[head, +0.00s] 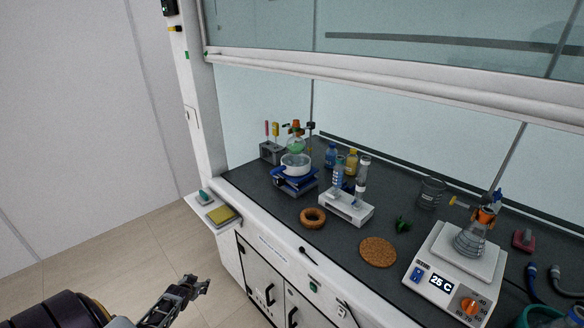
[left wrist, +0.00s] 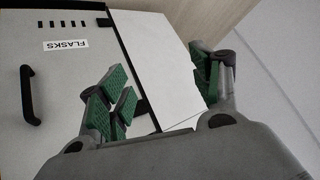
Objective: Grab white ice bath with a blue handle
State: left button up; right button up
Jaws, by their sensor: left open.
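The white ice bath (head: 295,166) is a small round bowl in the head view, standing on a dark and blue stand (head: 298,188) toward the back left of the fumehood worktop. A flask with green liquid (head: 296,146) is at the bath, apparently over or in it. Blue shows beside the bath, but I cannot clearly separate its handle from the stand. My left gripper (head: 198,286) is open and empty, low in front of the hood and well away from the bath. Its green-padded fingers also show in the left wrist view (left wrist: 163,90). My right gripper is not in view.
A cork ring (head: 312,217), a white tube rack (head: 346,207), a cork mat (head: 378,251) and a hotplate (head: 447,275) occupy the worktop. A small side shelf (head: 208,213) juts out at left. A cabinet labelled FLASKS (left wrist: 55,95) is near my left gripper. The raised sash (head: 400,80) hangs above.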

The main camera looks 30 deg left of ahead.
pick_arm(q)
jog(key=w+a+r+n+t, duration=0.15)
jog(key=w+r, duration=0.25)
jog(key=r, duration=0.8)
jog(key=w+a+r+t, duration=0.2)
jog(key=w+r, duration=0.2)
jog(key=r, duration=0.8)
jog(key=w+a+r+t, duration=0.2)
jog(key=w+r, duration=0.3)
jog(key=r, duration=0.7)
jog(key=d+r+h, duration=0.2)
jog(key=d+r, duration=0.2)
jog(key=r, duration=0.3)
jog(key=d+r+m+h, duration=0.2)
jog(key=d+m+h, duration=0.1)
jog(key=d, duration=0.4)
jog(key=d+r+m+h, duration=0.3)
jog(key=d+m+h, duration=0.1)
jog(key=d, duration=0.2)
jog(key=shift+s+d+r+m, duration=0.2)
jog(key=shift+d+r+m, duration=0.05)
jog(key=shift+d+m, duration=0.1)
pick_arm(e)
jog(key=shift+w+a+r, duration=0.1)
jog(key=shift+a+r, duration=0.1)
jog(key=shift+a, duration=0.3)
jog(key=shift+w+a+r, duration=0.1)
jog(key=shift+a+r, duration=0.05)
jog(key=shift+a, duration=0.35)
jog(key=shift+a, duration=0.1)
